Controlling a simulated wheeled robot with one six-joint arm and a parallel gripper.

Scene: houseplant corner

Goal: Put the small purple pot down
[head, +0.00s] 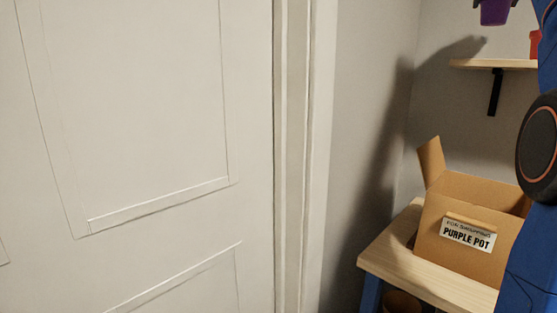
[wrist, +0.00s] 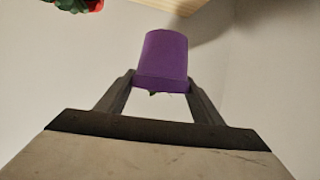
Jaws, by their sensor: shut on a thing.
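The small purple pot (head: 495,12) is at the top right edge of the head view, held up in the air and cut off by the frame. In the wrist view the purple pot (wrist: 165,58) sits between the two dark fingers of my gripper (wrist: 162,92), which is shut on it. A cardboard box (head: 465,222) with open flaps stands on a wooden table (head: 440,283). Its label (head: 467,233) reads "For shipping purple pot". The inside of the box is mostly hidden.
A wooden wall shelf (head: 490,64) on a black bracket is above the box, with a red object (head: 535,44) on it. My blue arm covers the right edge. A brown pot (head: 401,302) is low beneath the table. A white panelled door (head: 140,130) fills the left.

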